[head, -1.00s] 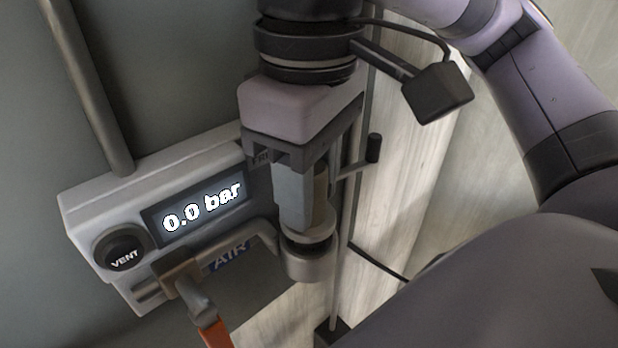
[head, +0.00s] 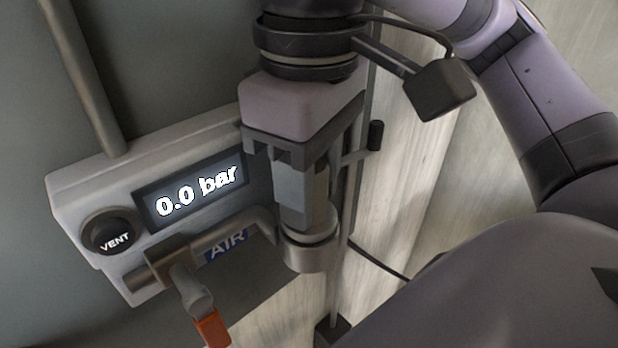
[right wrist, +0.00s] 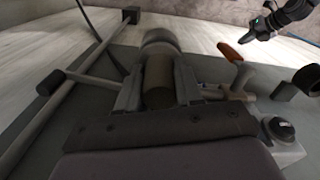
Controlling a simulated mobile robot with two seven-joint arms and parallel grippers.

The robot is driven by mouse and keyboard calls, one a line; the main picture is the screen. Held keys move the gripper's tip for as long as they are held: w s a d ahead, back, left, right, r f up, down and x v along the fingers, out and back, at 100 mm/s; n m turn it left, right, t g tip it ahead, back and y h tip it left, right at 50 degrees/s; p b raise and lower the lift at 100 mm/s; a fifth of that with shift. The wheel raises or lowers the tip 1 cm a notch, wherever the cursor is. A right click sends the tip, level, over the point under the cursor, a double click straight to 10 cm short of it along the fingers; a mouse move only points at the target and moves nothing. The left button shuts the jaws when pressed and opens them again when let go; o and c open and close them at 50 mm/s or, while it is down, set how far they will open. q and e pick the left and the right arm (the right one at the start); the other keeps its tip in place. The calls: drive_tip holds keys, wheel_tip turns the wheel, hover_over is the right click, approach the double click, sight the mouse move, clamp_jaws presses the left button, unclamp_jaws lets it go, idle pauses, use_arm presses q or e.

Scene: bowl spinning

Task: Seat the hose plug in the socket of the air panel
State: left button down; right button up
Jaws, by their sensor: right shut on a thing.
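The pale air panel (head: 115,180) is at left in the head view. Its display (head: 195,190) reads 0.0 bar. My right gripper (head: 303,195) points down at the panel's right end. It is shut on the hose plug, a brownish cylinder (right wrist: 158,82) between the fingers in the right wrist view. A round grey metal collar (head: 306,254) lies just past the fingertips, close to the panel's bent pipe. I cannot tell whether it is the socket or whether the plug is inside it. A dark gripper (right wrist: 255,30), apparently my left, shows far off in the right wrist view; its jaws are unclear.
A VENT button (head: 114,239) and a lever with an orange end (head: 212,328) sit on the panel's front, left of my right gripper. A grey pipe (head: 85,75) rises behind the panel. A thin upright rod (head: 340,270) stands close to the gripper's right.

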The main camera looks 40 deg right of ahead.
drive_tip(key=shift+f, duration=0.15)
drive_tip(key=o, duration=1.2)
wheel_tip(320, 180, up, 6)
drive_tip(key=shift+r+p, duration=0.2)
drive_tip(key=shift+p, duration=0.3)
drive_tip(key=shift+r, duration=0.4)
